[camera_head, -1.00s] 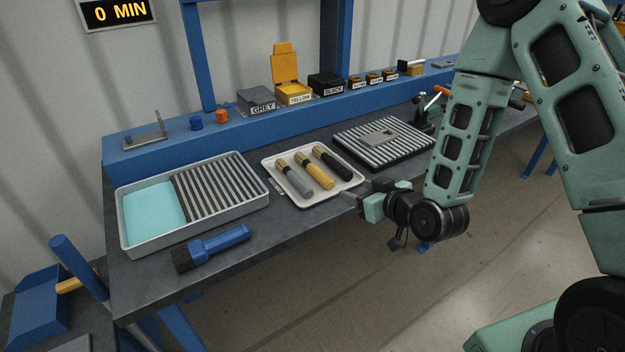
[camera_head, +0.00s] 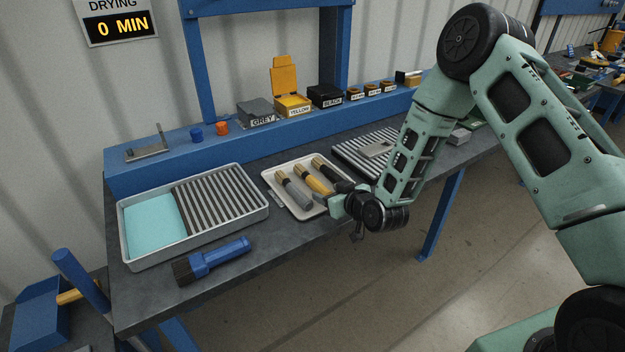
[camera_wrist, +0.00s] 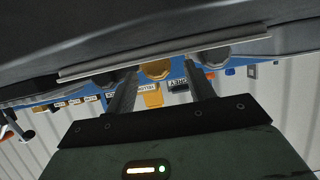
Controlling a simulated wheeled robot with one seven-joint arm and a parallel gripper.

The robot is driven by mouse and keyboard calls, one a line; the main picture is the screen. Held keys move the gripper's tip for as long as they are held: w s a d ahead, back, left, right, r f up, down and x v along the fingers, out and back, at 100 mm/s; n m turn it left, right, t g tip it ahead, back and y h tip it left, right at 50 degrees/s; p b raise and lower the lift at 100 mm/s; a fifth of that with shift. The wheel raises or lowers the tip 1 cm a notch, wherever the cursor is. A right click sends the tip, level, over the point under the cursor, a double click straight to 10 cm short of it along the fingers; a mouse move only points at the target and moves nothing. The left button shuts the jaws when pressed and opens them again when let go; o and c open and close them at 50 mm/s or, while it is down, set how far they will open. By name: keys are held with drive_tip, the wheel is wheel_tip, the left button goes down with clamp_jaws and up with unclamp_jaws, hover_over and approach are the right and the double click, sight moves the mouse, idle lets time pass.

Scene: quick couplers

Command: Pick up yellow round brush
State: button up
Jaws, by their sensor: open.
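The yellow round brush (camera_head: 313,182) lies in the white tray (camera_head: 271,188), between a grey-handled brush (camera_head: 293,190) and a black-handled brush (camera_head: 330,170). My gripper (camera_head: 330,202) is at the tray's front edge, close to the handle end of the yellow brush. The wrist view shows my gripper (camera_wrist: 160,68) open and empty. The yellow handle end (camera_wrist: 156,68) appears between the two fingers. The grey handle end (camera_wrist: 214,57) shows to the right and a dark one to the left. Exact fingertip contact cannot be told.
A blue brush (camera_head: 215,260) lies at the table's front, before a tray with a teal pad and ribbed rack (camera_head: 125,245). A second ribbed rack (camera_head: 350,160) is right of the brush tray. Grey, yellow and black labelled boxes (camera_head: 292,106) stand on the blue ledge behind.

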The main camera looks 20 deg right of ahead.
sight(327, 191)
drive_tip(key=shift+p+x, duration=0.3)
drive_tip(key=shift+x, duration=1.35)
drive_tip(key=c, duration=1)
drive_tip(key=shift+c, duration=0.2)
drive_tip(key=shift+r, duration=0.1)
wheel_tip(327, 191, up, 10)
drive_tip(key=shift+d+f+b, duration=0.1)
drive_tip(key=shift+b, duration=0.9)
